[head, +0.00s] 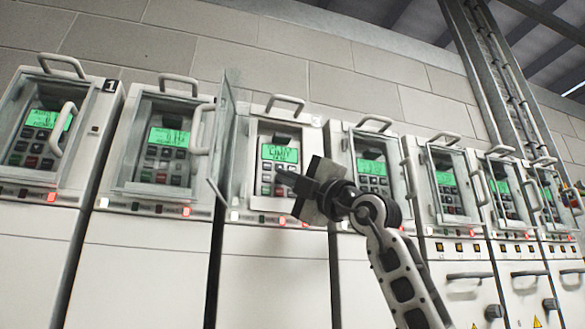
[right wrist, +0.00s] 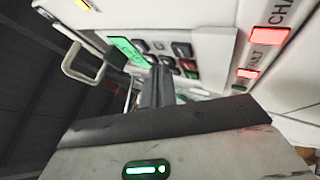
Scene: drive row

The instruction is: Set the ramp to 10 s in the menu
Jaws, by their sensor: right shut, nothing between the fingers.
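The drive in the middle (head: 275,240) has its cover open, and its green display (head: 280,153) is lit with text too small to read surely. Its keypad (head: 266,178) sits below the display. My right gripper (head: 283,178) is shut and empty, its fingertips in front of the keypad's right side, hiding some keys. In the right wrist view the shut fingers (right wrist: 160,72) point at the keys (right wrist: 182,50) beside the green display (right wrist: 128,50). I cannot tell whether they touch a key. My left gripper is not in view.
The open clear door (head: 224,130) stands out at the left of this drive. Similar drives with lit displays stand on both sides, one marked 1 (head: 40,135) at far left. Red lamps (right wrist: 270,35) glow near the keypad. A grey pillar (head: 490,70) rises behind.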

